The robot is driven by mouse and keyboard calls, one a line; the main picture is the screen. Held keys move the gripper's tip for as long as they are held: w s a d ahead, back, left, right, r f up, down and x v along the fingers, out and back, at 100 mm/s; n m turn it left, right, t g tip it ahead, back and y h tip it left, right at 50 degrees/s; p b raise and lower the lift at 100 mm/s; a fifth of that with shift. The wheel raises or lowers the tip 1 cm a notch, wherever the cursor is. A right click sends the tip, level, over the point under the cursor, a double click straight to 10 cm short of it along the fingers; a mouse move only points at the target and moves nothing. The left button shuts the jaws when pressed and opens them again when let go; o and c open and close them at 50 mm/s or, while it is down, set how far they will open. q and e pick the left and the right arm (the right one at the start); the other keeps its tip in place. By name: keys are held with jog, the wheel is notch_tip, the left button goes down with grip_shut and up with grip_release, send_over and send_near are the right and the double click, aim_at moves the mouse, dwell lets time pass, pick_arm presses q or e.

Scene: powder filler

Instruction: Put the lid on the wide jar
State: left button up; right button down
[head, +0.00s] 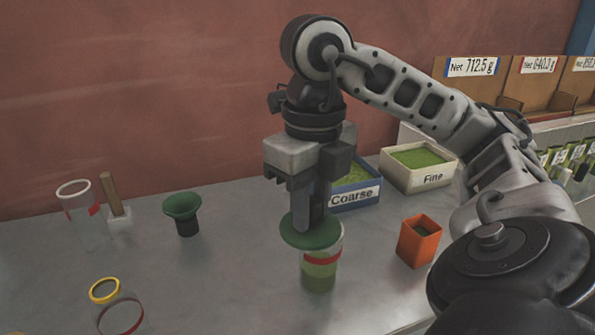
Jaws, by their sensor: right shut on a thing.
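My right gripper (308,222) points down and is shut on a green round lid (309,236). The lid is at the top of a clear jar (319,272) with a red band and green powder inside. It covers the left of the jar's mouth in the picture, and part of the pale rim shows at its right. I cannot tell whether the lid touches the rim. The jar stands upright on the grey table (235,265). My left gripper is not in view.
An orange square container (418,243) stands to the right. Behind are the Coarse tray (355,198) and Fine tray (430,180).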

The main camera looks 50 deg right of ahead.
pick_arm(q)
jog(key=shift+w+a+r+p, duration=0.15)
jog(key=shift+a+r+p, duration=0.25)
jog(key=shift+p, duration=0.6)
pick_arm(e)
jog(key=w+d+r+m, duration=0.2)
jog(key=d+r, duration=0.1)
jog(key=d, duration=0.2)
jog(key=shift+d+r, duration=0.15)
jog(key=shift+d, duration=0.15)
jog(key=shift+s, duration=0.1)
pick_arm(q)
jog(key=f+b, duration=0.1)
jog(key=b, duration=0.2)
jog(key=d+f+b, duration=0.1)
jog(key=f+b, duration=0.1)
jog(key=b, duration=0.1)
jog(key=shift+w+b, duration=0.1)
jog(key=shift+b, duration=0.2)
pick_arm(e)
notch_tip(320, 180, down, 7)
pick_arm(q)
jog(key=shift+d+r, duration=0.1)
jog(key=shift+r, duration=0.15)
pick_arm(e)
jog(key=shift+r, duration=0.1)
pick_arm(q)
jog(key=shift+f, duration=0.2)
